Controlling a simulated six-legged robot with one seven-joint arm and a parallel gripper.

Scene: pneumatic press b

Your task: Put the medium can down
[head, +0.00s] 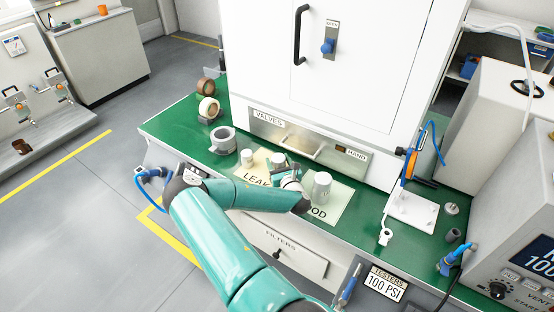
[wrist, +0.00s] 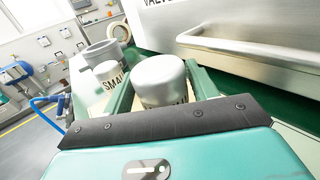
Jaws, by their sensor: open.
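The medium can (head: 278,159) is a pale metal cylinder at the right part of the mat marked LEAK (head: 252,178). It stands upright, and in the wrist view (wrist: 160,80) its domed top sits between my fingers. Its label is mostly hidden, and so is its base. My gripper (head: 286,173) is open, with one green finger on each side of the can. I cannot tell whether either finger touches it. A small can (wrist: 107,84) marked SMALL stands to its left, also on the LEAK mat. A larger can (head: 321,186) stands on the mat ending in OOD (head: 338,205).
A grey ring-shaped fixture (head: 222,141) and tape rolls (head: 208,109) stand to the left. The press cabinet's VALVES drawer (head: 300,143) with its protruding handle is close behind the cans. A white stand with a blue hose (head: 412,208) is to the right.

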